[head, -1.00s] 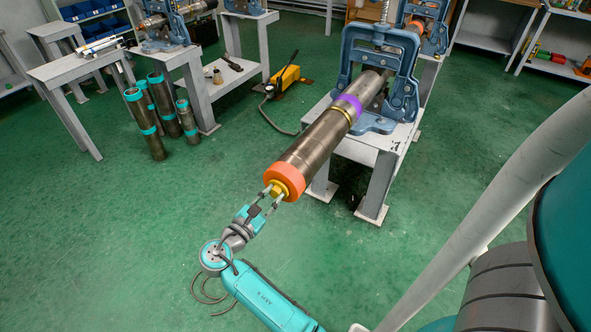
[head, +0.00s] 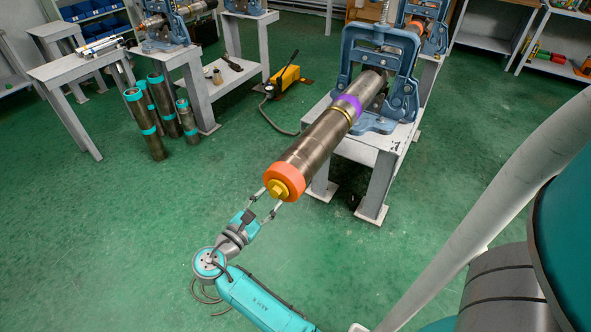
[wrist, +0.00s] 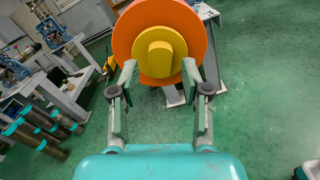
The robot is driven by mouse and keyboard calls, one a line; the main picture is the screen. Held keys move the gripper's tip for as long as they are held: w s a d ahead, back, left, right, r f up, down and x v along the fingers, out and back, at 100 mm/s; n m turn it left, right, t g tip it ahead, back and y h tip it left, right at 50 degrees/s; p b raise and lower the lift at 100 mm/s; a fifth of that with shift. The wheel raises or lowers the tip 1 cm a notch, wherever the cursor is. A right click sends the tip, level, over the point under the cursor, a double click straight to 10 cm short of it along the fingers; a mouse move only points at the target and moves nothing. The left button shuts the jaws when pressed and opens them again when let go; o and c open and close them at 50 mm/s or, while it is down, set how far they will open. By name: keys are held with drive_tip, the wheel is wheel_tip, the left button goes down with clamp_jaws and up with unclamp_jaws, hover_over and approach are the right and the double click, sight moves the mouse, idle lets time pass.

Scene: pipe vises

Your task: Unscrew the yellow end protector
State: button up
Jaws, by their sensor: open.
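The yellow end protector (head: 278,189) sits at the near end of the steel pipe (head: 312,145), inside an orange ring (head: 288,178). In the wrist view the yellow protector (wrist: 160,55) is a round disc with a raised block across its middle, framed by the orange ring (wrist: 122,38). My gripper (head: 272,197) is open just in front of and below the protector. In the wrist view the fingertips of my gripper (wrist: 159,73) show on either side of the protector's lower part, apart from each other. I cannot tell whether they touch it.
The pipe is clamped in a blue vise (head: 345,75) on a grey stand (head: 374,185). A purple band (head: 347,104) circles the pipe. Several upright pipes (head: 145,125) stand at the left. A yellow foot pump (head: 286,77) lies behind. The green floor around my arm is clear.

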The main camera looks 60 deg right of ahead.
drive_tip(key=m, duration=0.9)
drive_tip(key=shift+m, duration=0.3)
drive_tip(key=m, duration=1.2)
drive_tip(key=shift+m+t, duration=0.3)
drive_tip(key=shift+m, duration=0.1)
drive_tip(key=m, duration=0.8)
drive_tip(key=shift+m, duration=0.3)
drive_tip(key=m, duration=0.4)
drive_tip(key=shift+m, duration=0.3)
